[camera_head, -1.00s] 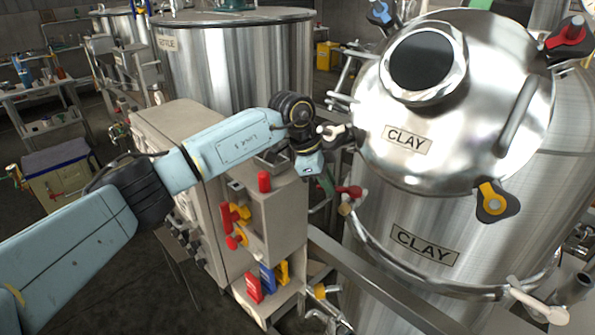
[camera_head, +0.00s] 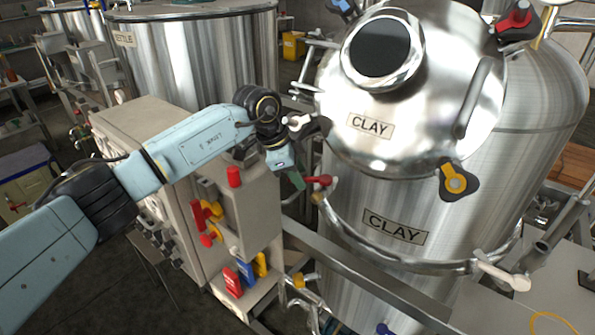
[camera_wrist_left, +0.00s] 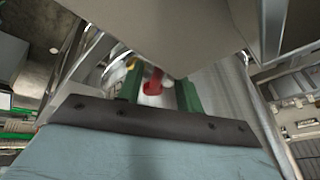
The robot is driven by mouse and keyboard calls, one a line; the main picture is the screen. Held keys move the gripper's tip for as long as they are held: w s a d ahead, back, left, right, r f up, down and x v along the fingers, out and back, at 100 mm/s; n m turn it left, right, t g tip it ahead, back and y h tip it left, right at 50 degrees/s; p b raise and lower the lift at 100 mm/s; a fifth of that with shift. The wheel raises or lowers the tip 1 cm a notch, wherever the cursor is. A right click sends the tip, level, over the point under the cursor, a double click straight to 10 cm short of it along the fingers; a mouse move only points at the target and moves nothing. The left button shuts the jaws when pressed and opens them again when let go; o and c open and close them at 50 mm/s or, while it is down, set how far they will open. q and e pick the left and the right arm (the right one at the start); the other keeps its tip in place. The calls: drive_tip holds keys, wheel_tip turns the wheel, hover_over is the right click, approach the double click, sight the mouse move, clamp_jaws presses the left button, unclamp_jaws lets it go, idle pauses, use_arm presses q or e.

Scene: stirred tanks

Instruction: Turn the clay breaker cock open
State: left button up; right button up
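The large steel tank marked CLAY (camera_head: 395,226) stands right of centre, with a lid labelled CLAY. My left gripper (camera_head: 297,181), with green fingers, is just left of the red handle. In the left wrist view the fingers stand apart (camera_wrist_left: 160,90), and the red handle (camera_wrist_left: 154,82) shows between them, with gaps at its sides. I cannot tell whether they touch it. A grey block hides the upper part of that view. My right gripper is not in view.
A grey cabinet (camera_head: 255,205) with red, yellow and blue handles stands below my left arm. A steel rail (camera_head: 345,265) runs in front of the tank. A white-handled clamp (camera_head: 503,277) sticks out at the tank's lower right. Another tank (camera_head: 200,60) stands behind.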

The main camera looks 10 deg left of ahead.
use_arm(q)
drive_tip(key=b+v, duration=0.2)
drive_tip(key=v, duration=1.1)
drive_tip(key=shift+r+b, duration=0.15)
drive_tip(key=shift+b, duration=0.15)
drive_tip(key=shift+a, duration=0.1)
drive_tip(key=shift+c, duration=0.2)
